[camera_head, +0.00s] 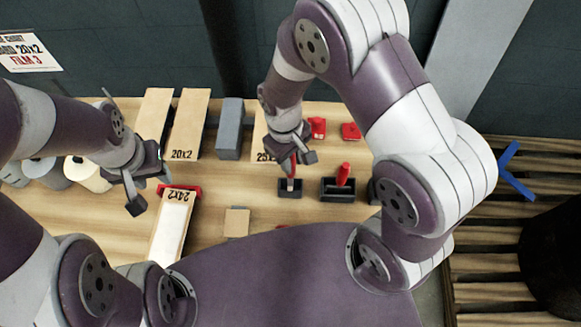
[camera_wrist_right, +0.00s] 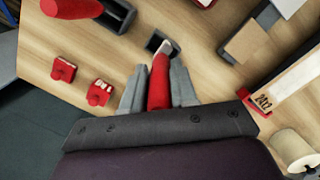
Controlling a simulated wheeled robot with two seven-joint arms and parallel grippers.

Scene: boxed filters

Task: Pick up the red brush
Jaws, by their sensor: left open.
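The red brush (camera_head: 291,172) has a red handle and a pale metal neck. It stands at a small black holder (camera_head: 290,188) on the table; I cannot tell whether its tip is still inside. My right gripper (camera_head: 293,160) is over it, and in the right wrist view its grey fingers (camera_wrist_right: 158,88) lie against both sides of the brush handle (camera_wrist_right: 159,80). The holder (camera_wrist_right: 157,42) shows beyond the brush neck. My left gripper (camera_head: 150,194) is open and empty above the left of the table.
A second red handle (camera_head: 343,174) stands in a black holder (camera_head: 345,190) to the right. Two small red items (camera_head: 351,131) lie behind. Cardboard boxes (camera_head: 190,124), a grey box (camera_head: 230,128) and a white-topped box (camera_head: 172,226) with red trim are to the left, with rolls (camera_head: 88,174) further left.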

